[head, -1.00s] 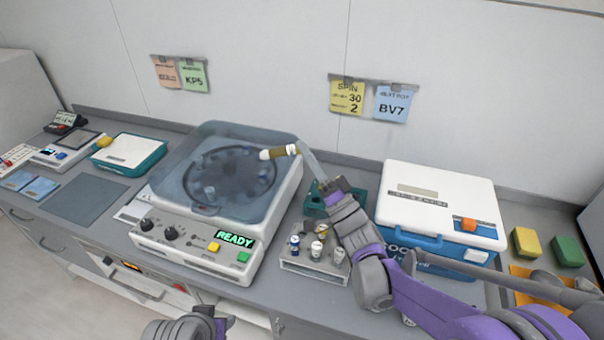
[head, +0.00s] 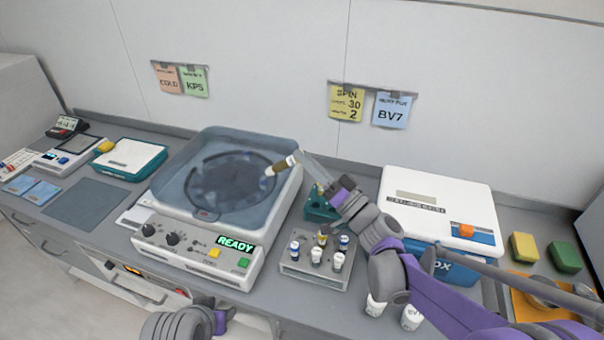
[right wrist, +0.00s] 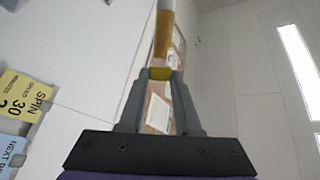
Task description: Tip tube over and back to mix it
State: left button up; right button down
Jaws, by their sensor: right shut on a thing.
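My right gripper (head: 299,157) is shut on a tube (head: 282,165) and holds it up in the air, in front of the centrifuge lid in the head view. The tube has a brownish-yellow body and a white end. It is tilted, with the white end pointing down and left. In the right wrist view the tube (right wrist: 162,45) stands out beyond the two grey fingers, and its far end is cut off by the top edge. My left gripper (head: 220,318) is low at the bottom edge of the head view; its fingers cannot be made out.
The centrifuge (head: 190,235) shows READY under its bluish clear lid. A grey rack (head: 317,273) with several capped tubes stands to its right, with a teal holder (head: 318,207) behind. A white and blue box (head: 440,205) stands further right. Two white vials are below my right arm.

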jog(key=n+g+h, duration=0.6)
jog(key=n, duration=0.1)
jog(key=shift+s+n, duration=0.15)
jog(key=shift+n, duration=0.15)
jog(key=shift+f, duration=0.1)
